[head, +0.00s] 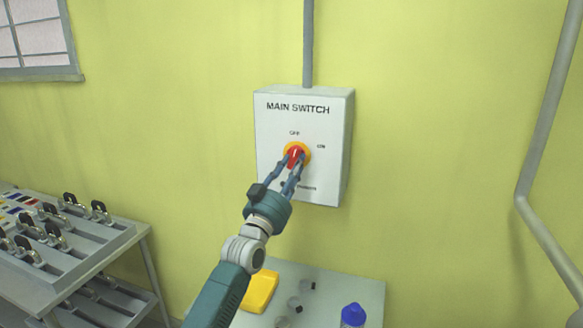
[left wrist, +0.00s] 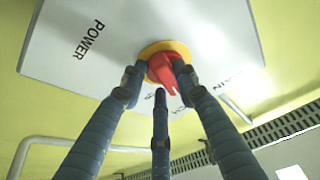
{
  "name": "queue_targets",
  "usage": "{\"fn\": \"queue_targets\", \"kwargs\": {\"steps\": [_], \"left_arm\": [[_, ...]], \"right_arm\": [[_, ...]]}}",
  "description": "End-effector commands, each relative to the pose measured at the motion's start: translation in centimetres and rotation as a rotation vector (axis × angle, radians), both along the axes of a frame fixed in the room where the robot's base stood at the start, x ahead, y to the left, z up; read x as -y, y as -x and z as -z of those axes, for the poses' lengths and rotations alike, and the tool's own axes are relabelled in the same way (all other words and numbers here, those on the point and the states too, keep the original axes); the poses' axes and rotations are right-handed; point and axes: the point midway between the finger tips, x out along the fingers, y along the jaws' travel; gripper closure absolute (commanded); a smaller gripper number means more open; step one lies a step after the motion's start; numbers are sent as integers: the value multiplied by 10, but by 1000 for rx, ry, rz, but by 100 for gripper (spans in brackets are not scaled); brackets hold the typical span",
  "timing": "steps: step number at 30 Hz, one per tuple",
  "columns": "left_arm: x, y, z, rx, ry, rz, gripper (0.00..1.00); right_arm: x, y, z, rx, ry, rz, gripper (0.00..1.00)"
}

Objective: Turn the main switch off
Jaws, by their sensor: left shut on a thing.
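The main switch box (head: 302,180) is a light grey box on the wall, lettered MAIN SWITCH, with OFF above the knob and ON to its upper right. Its red knob (head: 295,152) sits on a yellow round plate. My left gripper (head: 294,162) reaches up from below and is shut on the red knob. In the left wrist view the fingers (left wrist: 160,80) stand around the red knob (left wrist: 161,72), in front of the yellow plate (left wrist: 167,47). The fingers partly hide the knob, and I cannot tell exactly which mark it points at. My right gripper is not in view.
A grey conduit (head: 308,45) runs up from the box, and a bent pipe (head: 535,170) runs along the wall at right. Below is a small table (head: 368,283) with a yellow object (head: 261,290) and a blue-capped item (head: 353,315). A console with levers (head: 60,235) stands at left.

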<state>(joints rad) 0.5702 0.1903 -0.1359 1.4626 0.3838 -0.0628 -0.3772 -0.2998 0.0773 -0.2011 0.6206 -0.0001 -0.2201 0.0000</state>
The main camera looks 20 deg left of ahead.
Motion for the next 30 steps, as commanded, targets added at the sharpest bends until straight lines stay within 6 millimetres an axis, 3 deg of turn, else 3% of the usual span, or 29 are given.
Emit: {"fn": "queue_targets", "kwargs": {"steps": [1, 12, 30], "left_arm": [[-1, 2, -16, 26, 42, -3, 96], [-1, 2, -16, 20, 217, -6, 96], [-1, 2, -16, 19, 253, -6, 96]], "right_arm": [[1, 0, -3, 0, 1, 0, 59], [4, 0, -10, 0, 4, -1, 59], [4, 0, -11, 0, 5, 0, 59]]}}
